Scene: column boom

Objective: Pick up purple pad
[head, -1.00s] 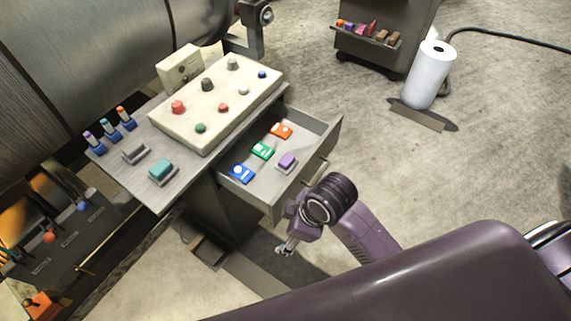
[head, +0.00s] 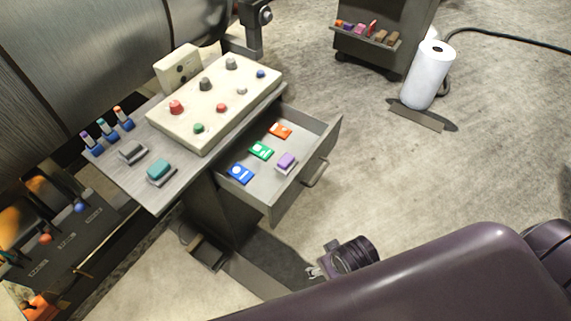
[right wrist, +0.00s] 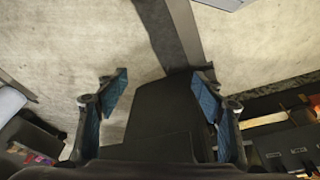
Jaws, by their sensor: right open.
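The purple pad (head: 286,160) is a small block on a grey base. It sits inside the open drawer (head: 279,198), near the front wall on the handle side. My right gripper (head: 314,271) is below and outside the drawer in the head view, well apart from the pad. In the right wrist view the right gripper (right wrist: 160,88) has its blue-padded fingers spread, with nothing held between them. The purple pad cannot be made out in the right wrist view. My left gripper is not in view.
Blue (head: 240,174), green (head: 261,150) and orange (head: 281,130) cards lie in the drawer beside the pad. The drawer handle (head: 315,173) sticks out. Above is a worktop with a control box (head: 215,105) and a teal pad (head: 160,170). Floor right of the drawer is clear.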

